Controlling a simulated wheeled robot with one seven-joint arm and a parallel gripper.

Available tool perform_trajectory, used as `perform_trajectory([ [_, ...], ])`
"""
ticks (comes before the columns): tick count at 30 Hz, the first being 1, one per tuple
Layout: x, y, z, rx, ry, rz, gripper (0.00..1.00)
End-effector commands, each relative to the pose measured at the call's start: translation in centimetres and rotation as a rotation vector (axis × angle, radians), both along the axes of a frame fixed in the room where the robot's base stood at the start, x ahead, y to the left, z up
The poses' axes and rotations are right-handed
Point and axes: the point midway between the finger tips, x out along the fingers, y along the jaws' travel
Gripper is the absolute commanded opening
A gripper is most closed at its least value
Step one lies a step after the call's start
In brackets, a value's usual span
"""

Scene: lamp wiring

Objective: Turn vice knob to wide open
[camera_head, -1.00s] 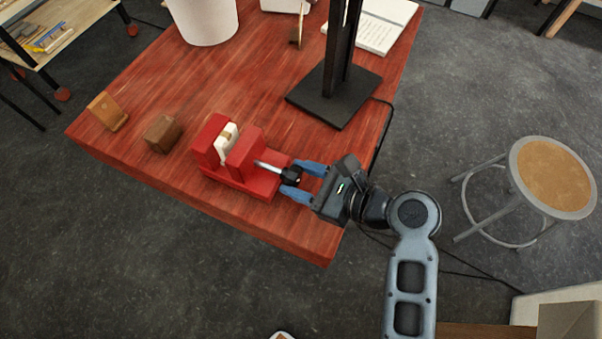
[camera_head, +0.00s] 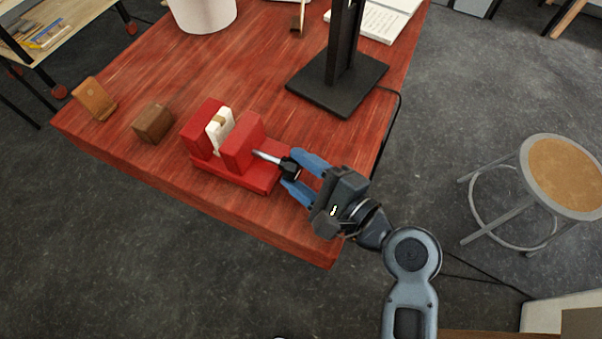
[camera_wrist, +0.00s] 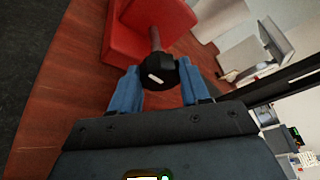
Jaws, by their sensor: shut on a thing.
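The red vice (camera_head: 238,150) stands on the red wooden table near its front edge. A white piece with a tan patch (camera_head: 219,131) sits between its two upright jaws. A metal screw runs from the right jaw to the black vice knob (camera_head: 289,168). My gripper (camera_head: 297,176) has its blue fingers on either side of the knob, shut on it. In the wrist view the black knob (camera_wrist: 159,72), with a white mark on its face, is between the blue fingertips (camera_wrist: 158,88). The knob's far side is hidden.
A black lamp base (camera_head: 337,82) with a post stands behind my gripper, its cable running off the table's right side. A brown block (camera_head: 153,122) and a wooden stand (camera_head: 94,98) lie left of the vice. A stool (camera_head: 565,178) stands at the right.

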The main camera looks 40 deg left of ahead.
Motion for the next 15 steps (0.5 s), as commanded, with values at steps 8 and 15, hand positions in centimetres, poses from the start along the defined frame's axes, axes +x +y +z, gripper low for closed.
perform_trajectory([
  [8, -0.07, -0.01, -0.13, 0.013, -0.051, 0.002, 0.16],
  [15, -0.08, 0.00, -0.08, 0.014, -0.057, 0.002, 0.16],
])
